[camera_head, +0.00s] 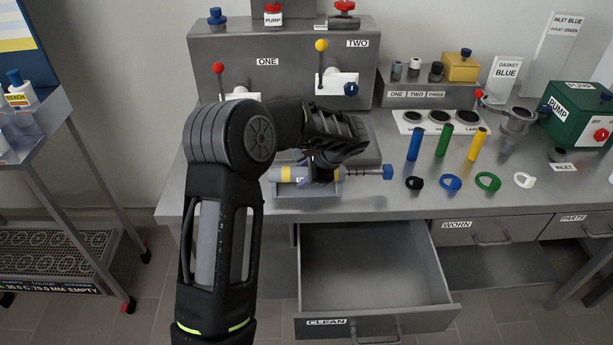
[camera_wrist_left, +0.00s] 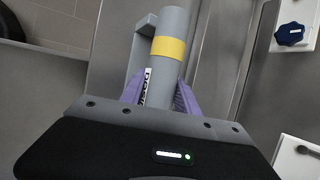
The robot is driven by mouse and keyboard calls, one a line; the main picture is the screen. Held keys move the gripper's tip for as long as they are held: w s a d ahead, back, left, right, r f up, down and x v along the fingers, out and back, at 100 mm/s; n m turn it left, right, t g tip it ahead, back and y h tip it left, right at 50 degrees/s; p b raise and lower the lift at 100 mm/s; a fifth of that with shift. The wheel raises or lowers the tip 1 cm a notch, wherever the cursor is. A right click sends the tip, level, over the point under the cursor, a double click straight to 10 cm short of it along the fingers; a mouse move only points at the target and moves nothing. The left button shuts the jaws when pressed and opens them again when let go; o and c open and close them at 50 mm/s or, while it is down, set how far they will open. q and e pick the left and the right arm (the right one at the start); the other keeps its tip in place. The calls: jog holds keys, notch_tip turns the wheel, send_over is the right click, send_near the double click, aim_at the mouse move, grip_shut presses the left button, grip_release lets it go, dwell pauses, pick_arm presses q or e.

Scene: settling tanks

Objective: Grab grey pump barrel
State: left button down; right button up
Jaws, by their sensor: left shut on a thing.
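The grey pump barrel (camera_head: 274,174) with a yellow band lies on its side in a grey cradle (camera_head: 305,190) on the bench, above the open drawer. A rod with a spring and a blue end knob (camera_head: 388,172) sticks out to its right. My left gripper (camera_head: 307,177) is shut on the barrel from above. In the left wrist view the purple fingers (camera_wrist_left: 160,97) sit on both sides of the barrel (camera_wrist_left: 174,22), by a partly hidden white label. My left arm covers part of the cradle area. The right gripper is out of view.
The drawer marked CLEAN (camera_head: 375,270) stands open and empty below. Coloured rings (camera_head: 450,183) and upright tubes (camera_head: 443,140) are to the right. A grey panel (camera_head: 280,65) with levers stands behind. A green pump box (camera_head: 580,115) is at far right.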

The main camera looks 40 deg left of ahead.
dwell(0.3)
pick_arm(q)
notch_tip(320, 180, up, 10)
jog(key=shift+r+b, duration=0.1)
jog(key=shift+b, duration=0.6)
dwell(0.3)
